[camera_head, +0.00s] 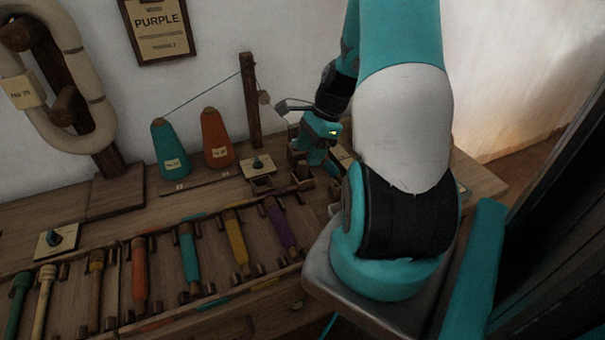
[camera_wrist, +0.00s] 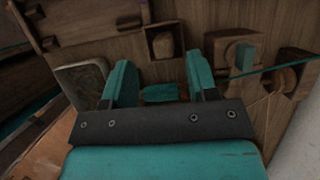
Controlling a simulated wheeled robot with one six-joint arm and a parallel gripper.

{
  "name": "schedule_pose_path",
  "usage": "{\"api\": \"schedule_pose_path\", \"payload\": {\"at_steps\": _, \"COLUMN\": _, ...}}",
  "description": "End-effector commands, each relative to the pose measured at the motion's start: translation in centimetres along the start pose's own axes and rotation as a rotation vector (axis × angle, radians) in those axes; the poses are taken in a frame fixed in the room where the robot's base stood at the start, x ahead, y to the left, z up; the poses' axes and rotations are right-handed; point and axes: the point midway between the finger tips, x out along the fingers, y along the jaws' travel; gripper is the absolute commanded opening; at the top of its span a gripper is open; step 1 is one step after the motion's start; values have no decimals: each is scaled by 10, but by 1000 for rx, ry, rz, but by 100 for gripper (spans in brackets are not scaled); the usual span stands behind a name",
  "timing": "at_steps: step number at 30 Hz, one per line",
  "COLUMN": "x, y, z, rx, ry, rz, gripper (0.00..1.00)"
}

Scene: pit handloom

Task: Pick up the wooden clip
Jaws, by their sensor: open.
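My gripper (camera_wrist: 160,70) is open in the wrist view, its two teal fingers apart. A small flat teal piece (camera_wrist: 161,92) shows low between them; I cannot tell whether they touch it. I cannot clearly pick out the wooden clip in either view. In the head view my gripper (camera_head: 316,152) is over the right part of the wooden bench (camera_head: 110,230), by the small wooden boxes. My arm hides part of that area. A small open wooden box (camera_wrist: 162,42) lies beyond the fingers in the wrist view.
Teal (camera_head: 170,150) and orange (camera_head: 217,138) yarn cones stand left of my gripper, near a wooden post (camera_head: 250,100) with a thread. Several coloured bobbins, including a purple one (camera_head: 280,226), lie along the bench front. A taut teal thread (camera_wrist: 285,67) crosses right in the wrist view.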

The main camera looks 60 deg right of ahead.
Motion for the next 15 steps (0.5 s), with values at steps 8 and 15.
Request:
{"api": "schedule_pose_path", "payload": {"at_steps": 8, "x": 43, "y": -3, "z": -1, "rx": -1, "ry": -1, "rz": 3, "gripper": 53}}
{"api": "schedule_pose_path", "payload": {"at_steps": 15, "x": 48, "y": -4, "z": -1, "rx": -1, "ry": 0, "rz": 0, "gripper": 53}}
